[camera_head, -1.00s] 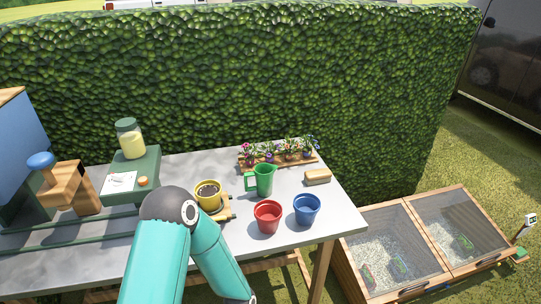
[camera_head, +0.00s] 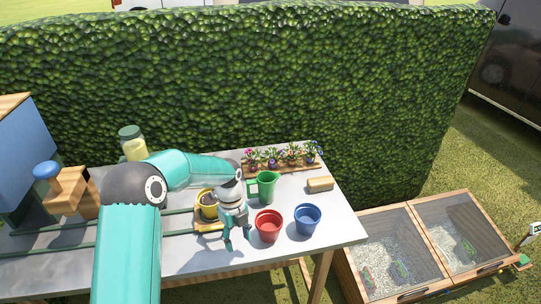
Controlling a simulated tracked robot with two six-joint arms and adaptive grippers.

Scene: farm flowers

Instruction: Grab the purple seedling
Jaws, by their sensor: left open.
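A row of small flower seedlings stands in a wooden tray (camera_head: 282,168) at the back right of the table. A purple seedling (camera_head: 272,159) seems to be second from the left, between reddish ones; a blue-violet seedling (camera_head: 311,151) is at the right end. The blooms are too small to tell colours surely. My left gripper (camera_head: 237,246) points down, open and empty, over the table in front of the tray, left of the red pot. My right gripper is out of view.
A yellow pot (camera_head: 208,204) is partly behind my gripper. The table's front left is clear.

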